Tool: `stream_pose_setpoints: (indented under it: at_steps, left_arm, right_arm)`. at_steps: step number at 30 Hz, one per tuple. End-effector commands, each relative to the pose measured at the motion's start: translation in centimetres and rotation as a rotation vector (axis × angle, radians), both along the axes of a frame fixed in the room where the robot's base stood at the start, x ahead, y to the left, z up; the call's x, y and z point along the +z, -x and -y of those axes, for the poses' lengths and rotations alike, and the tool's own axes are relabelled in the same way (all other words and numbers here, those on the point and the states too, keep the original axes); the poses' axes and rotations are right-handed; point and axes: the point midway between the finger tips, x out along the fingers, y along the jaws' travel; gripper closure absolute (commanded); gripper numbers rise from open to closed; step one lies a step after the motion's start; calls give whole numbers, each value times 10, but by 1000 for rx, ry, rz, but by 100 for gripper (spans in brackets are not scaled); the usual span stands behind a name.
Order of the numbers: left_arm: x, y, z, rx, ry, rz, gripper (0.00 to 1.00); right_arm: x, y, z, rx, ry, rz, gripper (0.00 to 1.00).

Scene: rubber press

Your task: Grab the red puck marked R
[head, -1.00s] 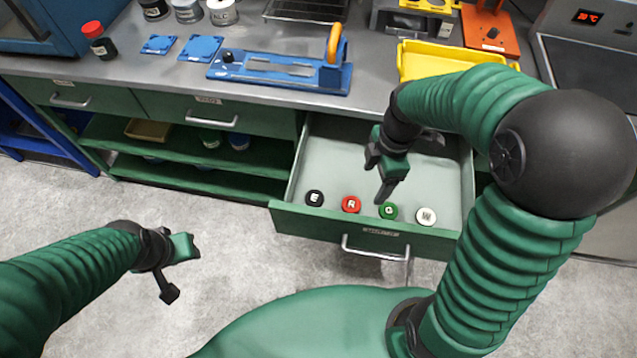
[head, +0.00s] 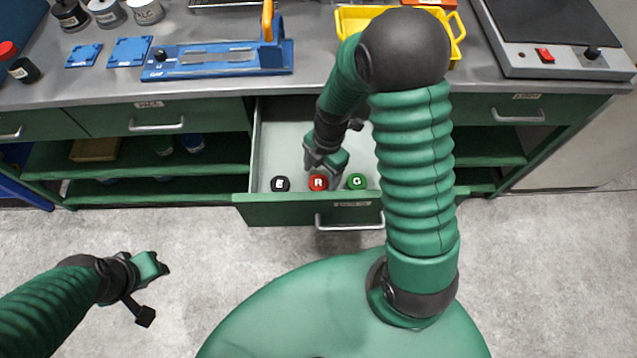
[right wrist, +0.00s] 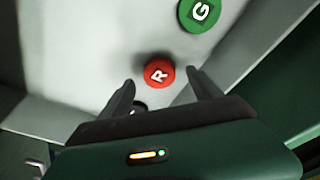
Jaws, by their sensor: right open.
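The red puck marked R (head: 318,183) lies in the open drawer (head: 290,208), near its front wall. A black puck marked E (head: 280,184) is left of it and a green puck marked G (head: 357,181) is right of it. My right gripper (head: 325,172) is open above the red puck. In the right wrist view the red puck (right wrist: 159,72) sits between and just beyond the fingertips (right wrist: 161,84), with the green puck (right wrist: 200,13) farther off. The black puck is mostly hidden there behind a finger. My left gripper (head: 150,290) is empty, apart from everything, with its fingers spread.
The drawer's side and front walls stand close around the pucks. The counter (head: 215,88) above holds a blue fixture (head: 215,62), a yellow tray (head: 349,20) and a hot plate (head: 560,62). The floor at the left is clear.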

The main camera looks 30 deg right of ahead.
Motion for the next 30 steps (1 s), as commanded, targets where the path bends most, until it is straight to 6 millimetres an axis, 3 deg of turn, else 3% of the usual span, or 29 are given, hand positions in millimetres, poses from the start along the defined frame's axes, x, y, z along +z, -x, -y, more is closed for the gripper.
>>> stream_pose_setpoints:
  at_steps: [1,4,11,25,30]
  left_arm:
    - [-3,0,0,0,0,0,64]
    - [-4,0,0,0,0,0,64]
    - [-4,0,0,0,0,0,64]
    - [-4,0,0,0,0,0,64]
    - [-4,0,0,0,0,0,64]
  right_arm:
    - [-12,1,-2,2,0,-4,26]
    - [-22,1,-3,1,0,-2,26]
    - [-22,1,-3,0,1,0,28]
    - [-22,0,-3,1,1,0,89]
    - [-22,0,-3,1,1,0,92]
